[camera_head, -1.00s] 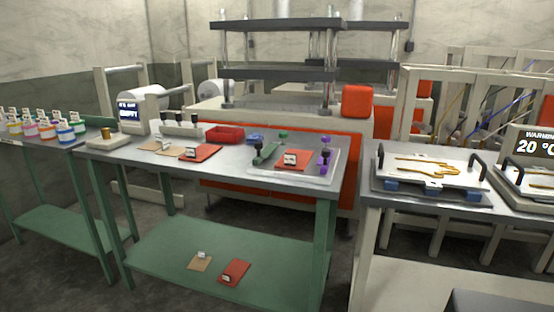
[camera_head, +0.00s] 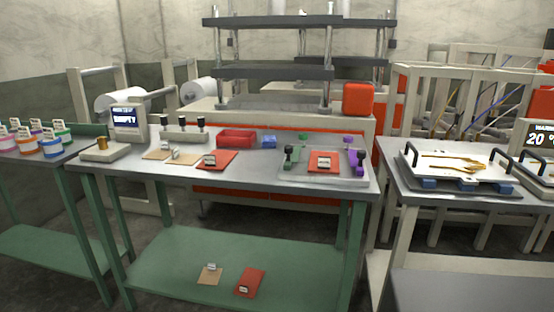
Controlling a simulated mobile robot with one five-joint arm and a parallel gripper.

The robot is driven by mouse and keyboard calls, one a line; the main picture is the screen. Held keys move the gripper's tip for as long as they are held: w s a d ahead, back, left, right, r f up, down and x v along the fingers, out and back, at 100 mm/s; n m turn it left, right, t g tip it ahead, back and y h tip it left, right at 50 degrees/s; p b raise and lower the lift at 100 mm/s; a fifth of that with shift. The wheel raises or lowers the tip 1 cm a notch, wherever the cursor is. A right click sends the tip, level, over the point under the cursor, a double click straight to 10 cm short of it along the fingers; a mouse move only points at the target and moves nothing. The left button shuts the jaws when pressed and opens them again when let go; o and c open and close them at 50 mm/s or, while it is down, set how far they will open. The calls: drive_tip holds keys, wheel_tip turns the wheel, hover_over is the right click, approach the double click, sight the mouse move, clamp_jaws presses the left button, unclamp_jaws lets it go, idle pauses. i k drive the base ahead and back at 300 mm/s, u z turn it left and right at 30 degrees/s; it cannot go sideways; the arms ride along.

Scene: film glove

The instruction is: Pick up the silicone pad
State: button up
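Three flat red-orange pads with small white tags are in view, and any could be the silicone pad; the tags are too small to read. One red pad (camera_head: 223,156) lies on the green-legged table, left of its middle. A second red pad (camera_head: 320,167) lies on a clear tray (camera_head: 350,181) at the table's right end, between dark green and purple clamps. A third red pad (camera_head: 252,276) lies on the green lower shelf (camera_head: 190,253), beside a tan pad (camera_head: 207,280). My gripper is not in view.
Tan pads (camera_head: 180,160), a red bin (camera_head: 237,138), a blue item (camera_head: 269,141) and a scale with a display (camera_head: 125,119) share the tabletop. Coloured jars (camera_head: 50,146) stand left. A press (camera_head: 290,72) rises behind.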

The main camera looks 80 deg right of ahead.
sight(322, 162)
drive_tip(key=i, duration=1.05)
drive_tip(key=z, duration=1.35)
